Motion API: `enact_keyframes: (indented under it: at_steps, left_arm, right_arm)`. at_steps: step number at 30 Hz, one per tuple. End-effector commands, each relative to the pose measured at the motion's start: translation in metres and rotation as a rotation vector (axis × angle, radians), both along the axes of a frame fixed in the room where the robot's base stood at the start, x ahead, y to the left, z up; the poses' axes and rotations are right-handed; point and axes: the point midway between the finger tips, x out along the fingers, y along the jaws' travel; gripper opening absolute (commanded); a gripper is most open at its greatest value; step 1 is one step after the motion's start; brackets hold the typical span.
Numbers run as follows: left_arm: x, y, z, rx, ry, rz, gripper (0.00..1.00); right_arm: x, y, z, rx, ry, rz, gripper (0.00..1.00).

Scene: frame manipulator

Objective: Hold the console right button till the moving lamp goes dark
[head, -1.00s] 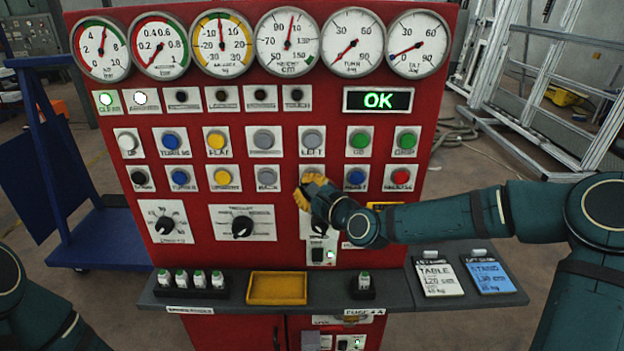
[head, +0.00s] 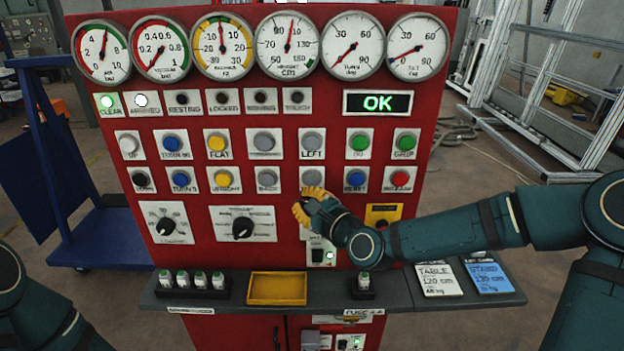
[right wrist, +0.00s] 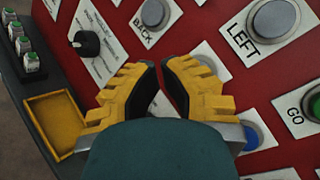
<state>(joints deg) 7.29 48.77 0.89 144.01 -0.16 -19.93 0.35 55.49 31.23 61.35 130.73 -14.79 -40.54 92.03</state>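The console's right button (head: 313,178) is the grey one just below the button labelled LEFT (head: 312,141); its own label is hidden by my gripper. My right gripper (head: 301,205) is just below and left of this button. In the right wrist view, its yellow fingertips (right wrist: 161,66) are close together with nothing held. There the right button's white plate (right wrist: 212,58) is partly covered by a finger. I cannot tell whether the finger touches it. The moving lamp (head: 265,97) looks dark. My left arm shows at the lower left, its gripper out of view.
The clear lamp (head: 107,101) is green and the arrived lamp (head: 147,100) is white. The display (head: 378,103) reads OK. A blue button (head: 355,178) is right of the right button. A shelf with a yellow tray (head: 277,301) juts out below.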

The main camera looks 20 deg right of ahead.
Motion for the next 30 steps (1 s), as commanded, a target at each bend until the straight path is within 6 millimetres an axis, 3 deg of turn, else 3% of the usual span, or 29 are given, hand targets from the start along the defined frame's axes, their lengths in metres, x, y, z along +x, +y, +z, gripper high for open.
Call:
enact_keyframes:
  at_steps: [7,20,23,25,30]
  left_arm:
    - [0.000,0.000,0.006,0.000,0.000,0.000,0.00]
    - [0.006,0.001,0.005,0.003,-0.014,0.011,0.00]
    - [0.006,0.001,0.005,0.003,-0.012,0.009,0.00]
    - [0.005,0.001,0.005,0.003,-0.012,0.009,0.00]
    - [0.006,0.001,0.005,0.003,-0.012,0.009,0.00]
  right_arm:
    - [-0.018,0.005,0.000,0.000,0.001,0.001,0.00]
    - [-0.019,0.006,-0.001,-0.001,0.001,0.000,0.00]
    - [-0.023,0.016,-0.027,-0.085,0.040,0.036,0.00]
    - [-0.029,0.028,-0.057,-0.186,0.079,0.085,0.00]
    - [-0.068,0.062,-0.157,-0.540,0.187,0.308,0.00]
